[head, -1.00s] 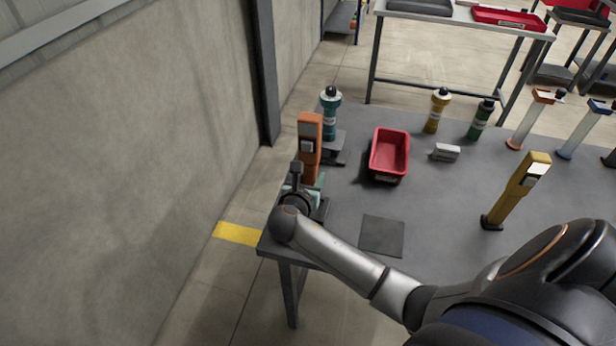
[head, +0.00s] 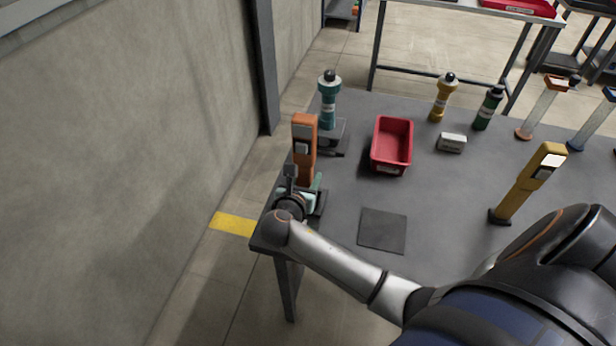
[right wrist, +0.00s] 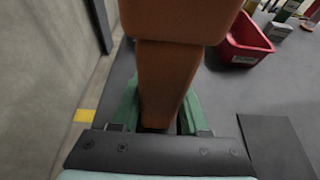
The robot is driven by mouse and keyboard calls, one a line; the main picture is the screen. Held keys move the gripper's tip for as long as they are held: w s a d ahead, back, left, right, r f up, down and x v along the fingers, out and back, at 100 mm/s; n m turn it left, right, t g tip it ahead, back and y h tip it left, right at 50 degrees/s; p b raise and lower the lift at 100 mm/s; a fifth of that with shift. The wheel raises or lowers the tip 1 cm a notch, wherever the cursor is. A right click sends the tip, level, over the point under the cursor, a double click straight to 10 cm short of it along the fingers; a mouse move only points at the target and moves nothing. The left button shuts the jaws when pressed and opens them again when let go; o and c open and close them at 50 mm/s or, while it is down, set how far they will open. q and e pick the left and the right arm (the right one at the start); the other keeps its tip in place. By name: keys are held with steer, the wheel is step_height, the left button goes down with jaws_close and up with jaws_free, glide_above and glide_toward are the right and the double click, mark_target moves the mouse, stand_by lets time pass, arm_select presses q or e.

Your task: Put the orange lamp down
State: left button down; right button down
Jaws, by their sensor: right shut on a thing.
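The orange lamp (head: 304,135) is upright at the table's left edge, with a pale panel near its top. It fills the middle of the right wrist view (right wrist: 165,80). My right gripper (head: 306,183) is shut around the lamp's lower body, with a green finger on each side (right wrist: 160,110). The lamp's foot is hidden by the gripper, so I cannot tell whether it touches the table. My left gripper is not in view.
A red bin (head: 409,150) and a teal bottle-like item (head: 328,108) stand behind. A flat dark square (head: 382,231) lies bare on the grey table (head: 450,190). A yellow lamp (head: 525,188) leans at right. A small white box (head: 451,143) is near the bin.

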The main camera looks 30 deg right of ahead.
steer(key=shift+f, duration=0.1)
steer(key=shift+c, duration=2)
jaws_free()
steer(key=shift+f, duration=0.1)
steer(key=shift+s+a+r, duration=0.1)
steer(key=shift+a+r, duration=0.05)
steer(key=shift+r, duration=0.2)
steer(key=p+v, duration=0.1)
steer(key=v, duration=1)
steer(key=shift+s+a+r, duration=0.15)
steer(key=shift+a, duration=0.1)
